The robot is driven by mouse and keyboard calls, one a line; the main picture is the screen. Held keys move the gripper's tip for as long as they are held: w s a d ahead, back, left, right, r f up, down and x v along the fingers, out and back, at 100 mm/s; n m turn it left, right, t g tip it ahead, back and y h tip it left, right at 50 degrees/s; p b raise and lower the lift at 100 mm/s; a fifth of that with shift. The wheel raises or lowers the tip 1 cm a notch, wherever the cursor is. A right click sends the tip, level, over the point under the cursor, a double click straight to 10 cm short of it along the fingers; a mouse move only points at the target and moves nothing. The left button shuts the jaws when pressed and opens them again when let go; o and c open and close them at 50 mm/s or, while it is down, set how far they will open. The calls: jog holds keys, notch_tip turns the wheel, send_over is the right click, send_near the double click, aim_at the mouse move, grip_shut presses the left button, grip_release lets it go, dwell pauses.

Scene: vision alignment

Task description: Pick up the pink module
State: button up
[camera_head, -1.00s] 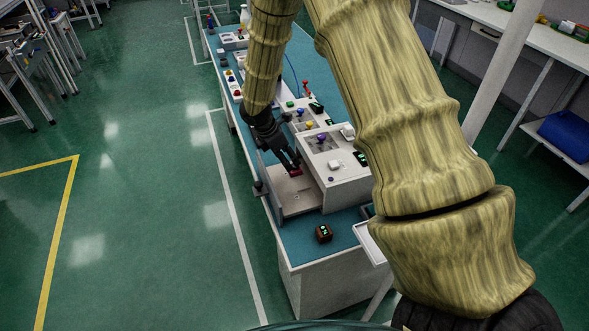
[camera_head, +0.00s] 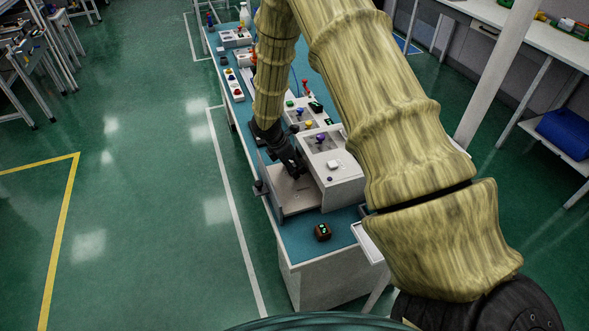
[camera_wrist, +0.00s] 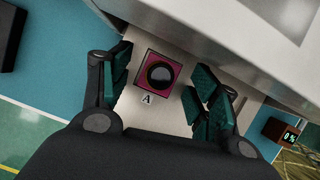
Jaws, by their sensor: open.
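The pink module (camera_wrist: 143,86) is a small square block with a round black lens-like centre. In the wrist view it sits on a pale plate (camera_wrist: 175,45), above a label with the letter A. My gripper (camera_wrist: 160,88) is open, with one finger on each side of the module. A gap shows between the module and the right finger; the left finger is closer to it, and I cannot tell if they touch. In the head view my gripper (camera_head: 294,172) is over the pale plate (camera_head: 292,198), and it hides the module there.
A white machine housing (camera_head: 338,180) stands right beside the plate. A small dark box with a lit display (camera_head: 323,232) is on the blue bench top (camera_head: 295,245) in front. More devices line the bench behind.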

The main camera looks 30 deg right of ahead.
jog(key=c, duration=1.1)
jog(key=shift+r, duration=0.15)
